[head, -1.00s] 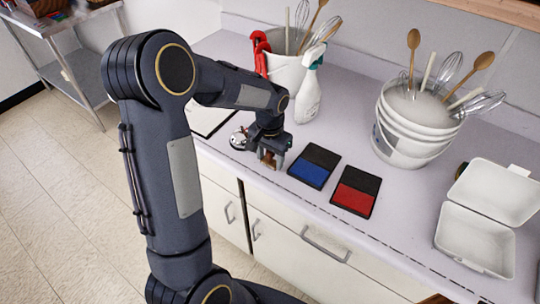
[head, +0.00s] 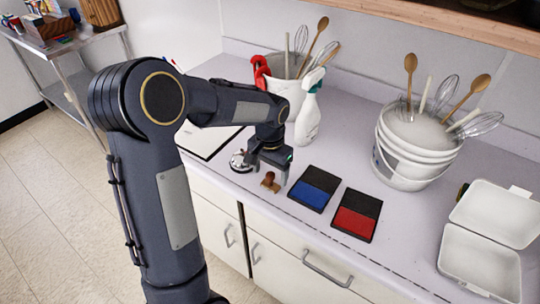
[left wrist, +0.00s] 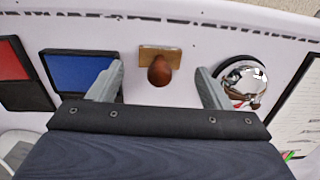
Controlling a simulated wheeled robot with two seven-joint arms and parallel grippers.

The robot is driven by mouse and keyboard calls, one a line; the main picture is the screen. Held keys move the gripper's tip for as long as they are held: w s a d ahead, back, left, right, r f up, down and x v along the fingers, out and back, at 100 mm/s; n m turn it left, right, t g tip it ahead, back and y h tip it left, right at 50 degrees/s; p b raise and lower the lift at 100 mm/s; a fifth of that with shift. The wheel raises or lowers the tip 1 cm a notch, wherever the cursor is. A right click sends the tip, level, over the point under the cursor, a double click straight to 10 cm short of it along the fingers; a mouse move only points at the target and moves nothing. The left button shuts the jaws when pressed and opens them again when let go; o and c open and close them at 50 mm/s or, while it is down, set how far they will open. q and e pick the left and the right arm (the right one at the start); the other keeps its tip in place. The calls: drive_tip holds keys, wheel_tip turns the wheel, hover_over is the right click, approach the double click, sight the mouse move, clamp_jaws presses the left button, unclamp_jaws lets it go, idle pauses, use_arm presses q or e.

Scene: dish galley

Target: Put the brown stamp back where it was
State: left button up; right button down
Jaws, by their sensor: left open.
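The brown stamp (head: 270,182) stands on the counter near its front edge, left of the blue ink pad (head: 314,188). In the left wrist view the stamp (left wrist: 160,68) shows its round brown knob and a tan base. My left gripper (head: 268,172) is just above and behind the stamp. In the left wrist view its two fingers (left wrist: 158,88) are spread wide, with the knob between them and clear of both. The right gripper is not in view.
A red ink pad (head: 356,214) lies right of the blue one. A round silver object (head: 240,161) sits left of the stamp, beside a white sheet on a dark board (head: 208,140). A spray bottle (head: 309,110), white buckets (head: 408,140) and an open white box (head: 482,255) stand farther off.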

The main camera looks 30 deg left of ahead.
sight(270, 174)
use_arm(q)
wheel_tip(270, 174, up, 8)
drive_tip(key=shift+s+r, duration=0.1)
drive_tip(key=shift+r, duration=0.15)
drive_tip(key=s+d+n+t+h, duration=0.1)
drive_tip(key=s+d+t+h, duration=0.1)
drive_tip(key=s, duration=0.9)
drive_tip(key=s+d+n+t+h, duration=0.1)
drive_tip(key=s+d+t, duration=0.2)
drive_tip(key=s, duration=0.8)
drive_tip(key=shift+d+n+t+h, duration=0.3)
drive_tip(key=shift+d+n+h, duration=0.1)
drive_tip(key=shift+d, duration=0.8)
